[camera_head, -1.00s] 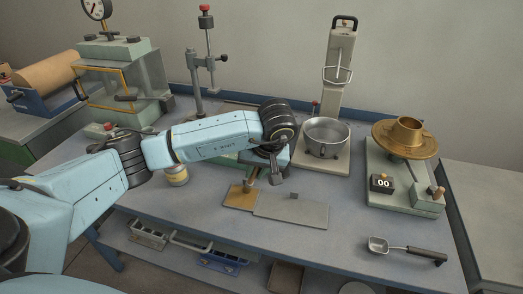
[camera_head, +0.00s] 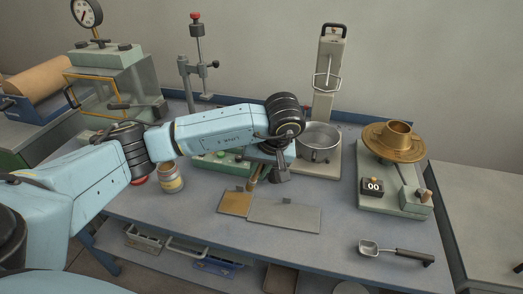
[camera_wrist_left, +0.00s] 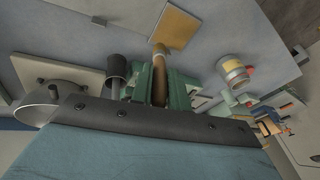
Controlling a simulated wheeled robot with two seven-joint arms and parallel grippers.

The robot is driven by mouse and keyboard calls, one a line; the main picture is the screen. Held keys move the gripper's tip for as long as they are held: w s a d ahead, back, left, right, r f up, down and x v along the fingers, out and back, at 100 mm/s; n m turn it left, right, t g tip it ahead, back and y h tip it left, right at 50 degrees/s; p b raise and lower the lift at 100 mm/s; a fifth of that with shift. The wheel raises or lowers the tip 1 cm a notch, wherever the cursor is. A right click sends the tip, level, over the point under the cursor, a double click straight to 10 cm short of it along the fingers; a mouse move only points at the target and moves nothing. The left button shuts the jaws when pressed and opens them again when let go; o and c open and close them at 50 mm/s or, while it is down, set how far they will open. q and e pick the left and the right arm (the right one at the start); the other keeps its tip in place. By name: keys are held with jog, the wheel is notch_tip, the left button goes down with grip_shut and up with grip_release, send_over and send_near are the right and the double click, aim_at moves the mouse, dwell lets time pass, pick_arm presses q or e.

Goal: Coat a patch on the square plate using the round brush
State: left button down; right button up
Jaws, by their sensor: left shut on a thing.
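The square plate (camera_head: 235,204) is tan and lies flat on the bench, against the left end of a longer grey plate (camera_head: 285,214). It also shows at the top of the left wrist view (camera_wrist_left: 176,27). My left gripper (camera_head: 264,171) is shut on the round brush (camera_head: 254,174), which has a brown handle. In the left wrist view the brush (camera_wrist_left: 159,68) sits between the green fingers, its pale tip towards the square plate. The brush is behind the plate and looks clear of it. I cannot tell whether a patch is coated. My right gripper is not in view.
An open jar (camera_head: 171,178) with a yellow label stands left of the plates. A brass wheel device (camera_head: 394,142) and a scoop (camera_head: 395,252) are at the right.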

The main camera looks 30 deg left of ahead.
pick_arm(q)
jog(key=shift+r+p, duration=0.45)
jog(key=shift+r, duration=0.5)
jog(key=shift+r+p, duration=0.3)
jog(key=shift+r, duration=0.15)
jog(key=shift+r+p, duration=0.3)
jog(key=shift+r, duration=0.1)
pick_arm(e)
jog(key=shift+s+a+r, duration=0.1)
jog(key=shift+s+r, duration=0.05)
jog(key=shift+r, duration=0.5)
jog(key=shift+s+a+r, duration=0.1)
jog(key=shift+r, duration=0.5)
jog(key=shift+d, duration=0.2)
pick_arm(q)
jog(key=shift+d+r, duration=0.1)
